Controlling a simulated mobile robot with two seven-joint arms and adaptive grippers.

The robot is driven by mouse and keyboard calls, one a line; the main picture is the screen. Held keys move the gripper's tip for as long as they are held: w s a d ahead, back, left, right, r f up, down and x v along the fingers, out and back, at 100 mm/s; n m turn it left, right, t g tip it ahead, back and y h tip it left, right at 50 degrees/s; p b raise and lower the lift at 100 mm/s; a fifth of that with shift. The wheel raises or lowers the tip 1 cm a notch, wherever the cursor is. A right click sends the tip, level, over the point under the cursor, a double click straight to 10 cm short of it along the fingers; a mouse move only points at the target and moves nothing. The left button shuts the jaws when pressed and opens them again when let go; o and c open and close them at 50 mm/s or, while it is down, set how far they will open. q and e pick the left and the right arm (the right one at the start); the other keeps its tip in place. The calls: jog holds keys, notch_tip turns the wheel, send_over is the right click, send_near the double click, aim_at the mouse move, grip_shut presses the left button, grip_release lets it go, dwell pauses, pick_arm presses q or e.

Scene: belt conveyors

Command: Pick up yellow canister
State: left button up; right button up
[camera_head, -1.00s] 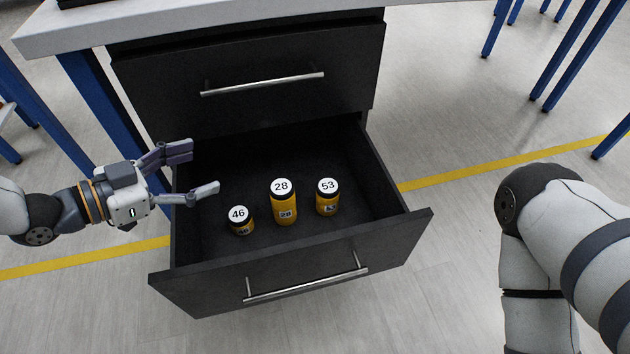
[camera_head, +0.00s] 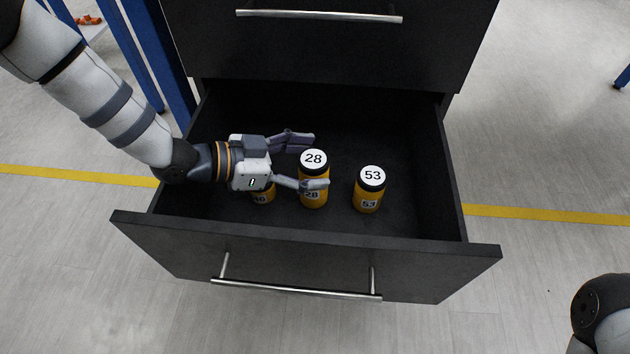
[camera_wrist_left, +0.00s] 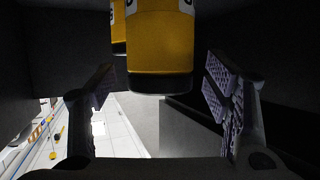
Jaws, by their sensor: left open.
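Three yellow canisters with black lids and white number labels stand upright in the open black drawer (camera_head: 410,222). The canister marked 28 (camera_head: 318,198) is in the middle, and the canister marked 53 (camera_head: 367,198) stands to its right. The third canister (camera_head: 263,196) is largely hidden behind my left gripper. My left gripper (camera_head: 321,160) is open, its fingers on either side of canister 28. In the left wrist view a yellow canister (camera_wrist_left: 160,45) shows between the two spread fingers, with part of another (camera_wrist_left: 118,28) behind it. My right gripper is out of view.
The drawer's side walls and front panel (camera_head: 300,265) with its handle (camera_head: 295,290) surround the canisters. A shut drawer (camera_head: 330,50) is above and behind. The drawer floor right of canister 53 is clear.

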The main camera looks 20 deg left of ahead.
pick_arm(q)
jog(key=shift+w+d+f, duration=0.25)
jog(key=shift+w+d, duration=0.1)
jog(key=shift+d, duration=0.1)
jog(key=shift+r, duration=0.1)
grip_shut()
